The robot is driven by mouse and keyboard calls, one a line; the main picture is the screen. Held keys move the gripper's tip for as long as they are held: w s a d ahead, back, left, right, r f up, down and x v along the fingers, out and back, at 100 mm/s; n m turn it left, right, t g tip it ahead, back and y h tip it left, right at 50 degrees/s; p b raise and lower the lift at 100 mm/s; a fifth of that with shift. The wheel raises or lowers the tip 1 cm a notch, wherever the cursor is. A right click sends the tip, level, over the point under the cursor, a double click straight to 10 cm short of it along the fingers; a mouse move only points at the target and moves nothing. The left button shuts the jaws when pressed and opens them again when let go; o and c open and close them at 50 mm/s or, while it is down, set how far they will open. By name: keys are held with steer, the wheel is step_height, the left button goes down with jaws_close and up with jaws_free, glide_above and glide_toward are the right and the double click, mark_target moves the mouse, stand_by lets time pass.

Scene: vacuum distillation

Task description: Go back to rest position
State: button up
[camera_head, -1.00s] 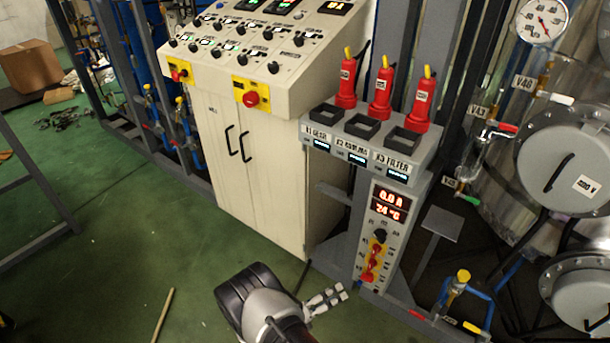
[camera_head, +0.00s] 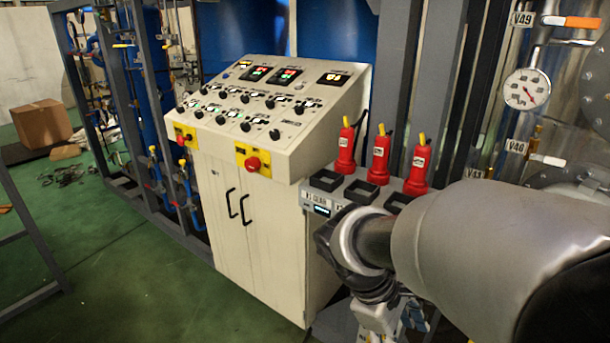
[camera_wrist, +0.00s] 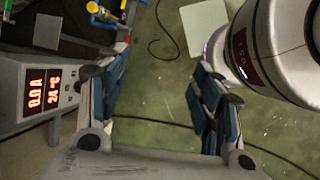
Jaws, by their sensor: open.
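My gripper (camera_wrist: 160,95) is open and empty in the wrist view, its two blue-padded fingers apart above the green floor. In the head view, my arm crosses the lower right, and the gripper hangs low in front of the plug stand (camera_head: 333,190), only partly seen. Three red plugs (camera_head: 345,150) stand upright at the back of the stand, behind its dark square sockets. The arm hides the stand's lower part. Its red digital readout (camera_wrist: 45,92) shows at the left of the wrist view.
A cream control cabinet (camera_head: 250,215) with knobs and red stop buttons stands left of the plug stand. A pressure gauge (camera_head: 526,89) and valves are at the right. A cardboard box (camera_head: 42,124) lies at the far left. The green floor (camera_head: 110,285) at front left is clear.

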steer(key=s+a+r+m+t+y, duration=0.2)
steer(key=s+r+m+t+y, duration=0.3)
steer(key=s+m, duration=0.5)
steer(key=shift+s+a+r+m, duration=0.3)
steer(key=shift+s+a+r, duration=0.15)
steer(key=shift+r, duration=0.2)
